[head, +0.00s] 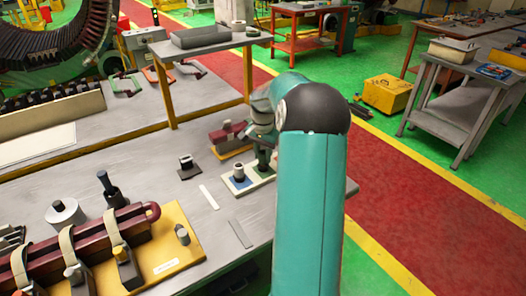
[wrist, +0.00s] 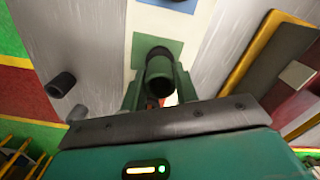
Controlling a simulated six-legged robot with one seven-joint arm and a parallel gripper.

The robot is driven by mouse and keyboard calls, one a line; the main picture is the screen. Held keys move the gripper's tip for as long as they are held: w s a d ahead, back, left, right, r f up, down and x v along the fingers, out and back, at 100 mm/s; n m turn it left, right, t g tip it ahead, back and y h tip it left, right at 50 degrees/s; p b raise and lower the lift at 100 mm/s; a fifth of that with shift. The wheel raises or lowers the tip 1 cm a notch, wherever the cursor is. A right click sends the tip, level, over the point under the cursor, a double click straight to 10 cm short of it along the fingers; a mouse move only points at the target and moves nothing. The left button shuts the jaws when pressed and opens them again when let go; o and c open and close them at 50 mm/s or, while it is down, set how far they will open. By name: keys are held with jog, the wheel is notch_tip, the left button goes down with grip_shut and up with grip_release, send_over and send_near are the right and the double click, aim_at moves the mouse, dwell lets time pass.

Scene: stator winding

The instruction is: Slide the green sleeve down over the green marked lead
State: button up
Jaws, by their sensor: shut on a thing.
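My gripper (wrist: 158,90) is shut on the dark green sleeve (wrist: 159,66), a short hollow tube between the two fingers in the wrist view. The sleeve is over or just above a green square (wrist: 140,42) on a pale plate (wrist: 122,58); contact with it cannot be told. In the head view my arm partly hides the gripper and this plate (head: 230,191). Another short sleeve (head: 239,173) stands upright on the plate's blue square. I cannot make out the green marked lead with certainty.
A dark red bar on a yellow base (head: 228,137) lies close behind the plate. A small dark post (head: 186,161) stands to its left. A strapped dark red coil on a yellow board (head: 170,250) fills the front left.

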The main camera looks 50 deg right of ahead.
jog(key=o, duration=1)
notch_tip(320, 180, up, 14)
jog(key=shift+f, duration=0.1)
dwell(0.6)
